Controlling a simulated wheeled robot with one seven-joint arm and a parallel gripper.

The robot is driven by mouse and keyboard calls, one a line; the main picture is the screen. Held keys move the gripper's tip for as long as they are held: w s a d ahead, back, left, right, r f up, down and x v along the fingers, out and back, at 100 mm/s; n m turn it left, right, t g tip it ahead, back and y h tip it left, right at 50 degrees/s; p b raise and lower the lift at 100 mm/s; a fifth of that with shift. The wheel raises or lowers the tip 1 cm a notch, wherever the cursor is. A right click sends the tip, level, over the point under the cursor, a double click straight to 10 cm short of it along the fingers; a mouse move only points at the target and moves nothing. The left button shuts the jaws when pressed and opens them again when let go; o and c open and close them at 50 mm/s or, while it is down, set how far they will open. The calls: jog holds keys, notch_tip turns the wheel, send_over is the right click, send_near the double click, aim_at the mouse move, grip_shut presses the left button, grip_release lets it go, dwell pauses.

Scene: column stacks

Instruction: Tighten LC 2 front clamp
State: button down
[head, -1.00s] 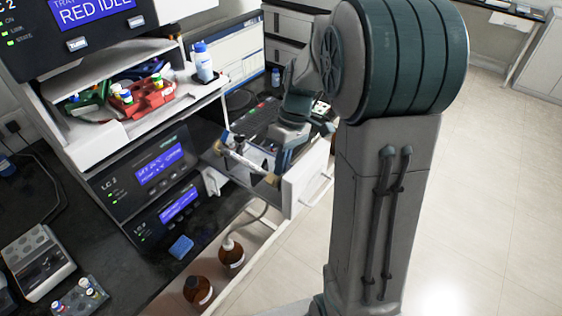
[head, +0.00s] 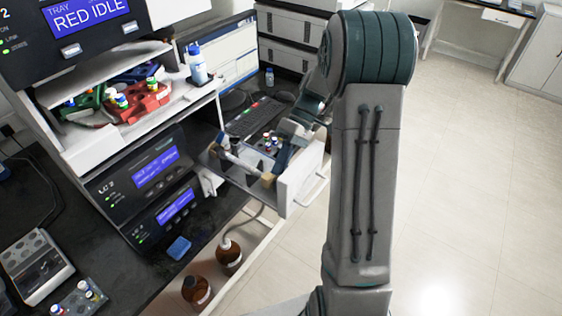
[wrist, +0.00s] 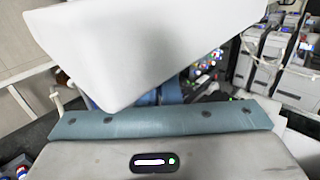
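The lower-left instrument labelled LC 2 (head: 150,170) has a blue lit display. A pulled-out tray (head: 296,182) with a pale front panel projects to its right. A pale column (head: 240,160) lies across the tray. It has a dark fitting at its far end and a tan block (head: 267,181) at its near end, by the front panel. My gripper (head: 281,160) reaches down into the tray beside the near end; its fingertips are small and partly hidden. In the wrist view a large pale block (wrist: 150,45) fills the upper middle and hides the finger area. Whether anything is gripped cannot be seen.
A keyboard (head: 255,115) lies behind the tray. Brown bottles (head: 229,257) stand below it. A blue sponge (head: 179,248) lies on the dark bench. The floor at right is clear.

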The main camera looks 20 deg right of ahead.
jog(key=c, duration=1.6)
grip_release()
jog(key=shift+w+d, duration=0.1)
jog(key=b+v, duration=0.2)
jog(key=v, duration=1.1)
jog(key=shift+w+d+r, duration=0.1)
jog(key=shift+d+r, duration=0.15)
jog(key=shift+r, duration=0.05)
